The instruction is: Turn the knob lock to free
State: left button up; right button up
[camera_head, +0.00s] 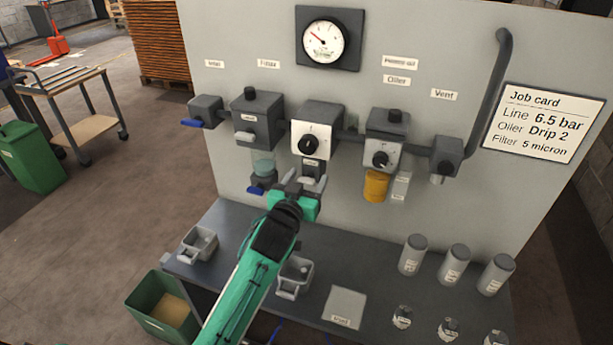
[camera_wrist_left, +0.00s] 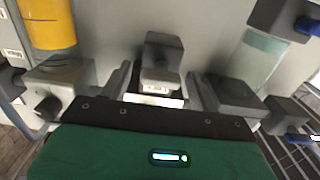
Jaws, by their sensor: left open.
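The regulator (camera_head: 318,122) hangs on the grey panel, with a black knob (camera_head: 308,144) on its white face plate. A small grey labelled part, which looks like the knob lock (camera_head: 312,166), sits just below it. My left gripper (camera_head: 305,182), on the green arm, is open right below this part. In the left wrist view, a grey block with a paler lever-like piece (camera_wrist_left: 160,78) and a white label lies between the two fingers, with gaps on both sides. The label is too small to read, and the lock's setting cannot be told. My right gripper is not in view.
The filter (camera_head: 257,118) with its clear bowl is close on the left, the oiler (camera_head: 387,124) with its amber bowl (camera_head: 376,187) on the right. The bench (camera_head: 235,225) below carries grey bins and several canisters. A job card (camera_head: 543,122) is on the panel.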

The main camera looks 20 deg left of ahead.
pick_arm(q)
jog(key=shift+w, duration=0.1)
jog(key=shift+c, duration=0.2)
jog(key=c, duration=0.9)
jog(key=shift+c, duration=0.2)
